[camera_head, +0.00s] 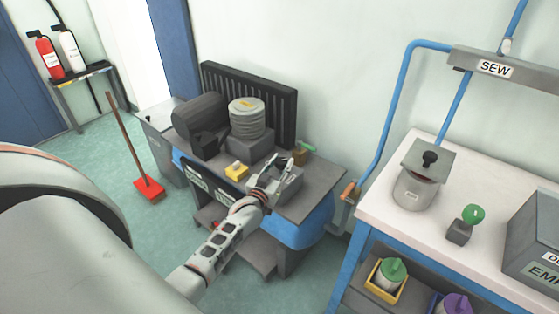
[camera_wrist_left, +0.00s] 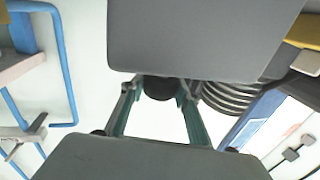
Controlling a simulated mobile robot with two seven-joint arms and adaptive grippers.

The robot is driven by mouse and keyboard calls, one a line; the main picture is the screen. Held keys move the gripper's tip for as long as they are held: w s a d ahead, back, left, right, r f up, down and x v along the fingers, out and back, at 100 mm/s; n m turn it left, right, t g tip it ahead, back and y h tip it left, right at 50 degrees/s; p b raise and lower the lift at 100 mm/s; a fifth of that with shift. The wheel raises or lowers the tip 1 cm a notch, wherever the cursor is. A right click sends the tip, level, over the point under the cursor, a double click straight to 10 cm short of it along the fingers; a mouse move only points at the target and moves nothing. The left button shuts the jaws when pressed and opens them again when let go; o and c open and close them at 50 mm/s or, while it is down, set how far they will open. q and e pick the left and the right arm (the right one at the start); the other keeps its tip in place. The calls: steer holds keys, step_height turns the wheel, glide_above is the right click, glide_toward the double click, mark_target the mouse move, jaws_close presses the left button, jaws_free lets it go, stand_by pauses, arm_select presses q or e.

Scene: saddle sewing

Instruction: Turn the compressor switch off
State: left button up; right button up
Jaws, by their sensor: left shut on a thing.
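The compressor unit (camera_head: 203,122) stands on a dark bench against the wall in the head view, with a dark motor and a grey ribbed cylinder (camera_head: 246,118). A yellow-topped part (camera_head: 236,171) sits in front of it. My left gripper (camera_head: 266,174) is over the bench's front edge, at a grey box (camera_head: 288,186). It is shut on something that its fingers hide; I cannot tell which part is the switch. In the left wrist view, two large grey surfaces fill the top and bottom, with a dark round part (camera_wrist_left: 158,87) between them. My right gripper is out of view.
Fire extinguishers (camera_head: 46,54) are at the far left. Open floor lies left of the bench.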

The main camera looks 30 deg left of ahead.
mark_target(280, 168)
arm_select(q)
steer(key=shift+d+n+y, duration=0.15)
steer(key=shift+n+y, duration=0.45)
steer(key=shift+y, duration=0.3)
steer(key=shift+n+g+y+p, duration=0.3)
steer(key=shift+g+y+p, duration=0.1)
steer(key=o, duration=1.1)
steer(key=shift+o, duration=0.2)
steer(key=shift+v, duration=3.7)
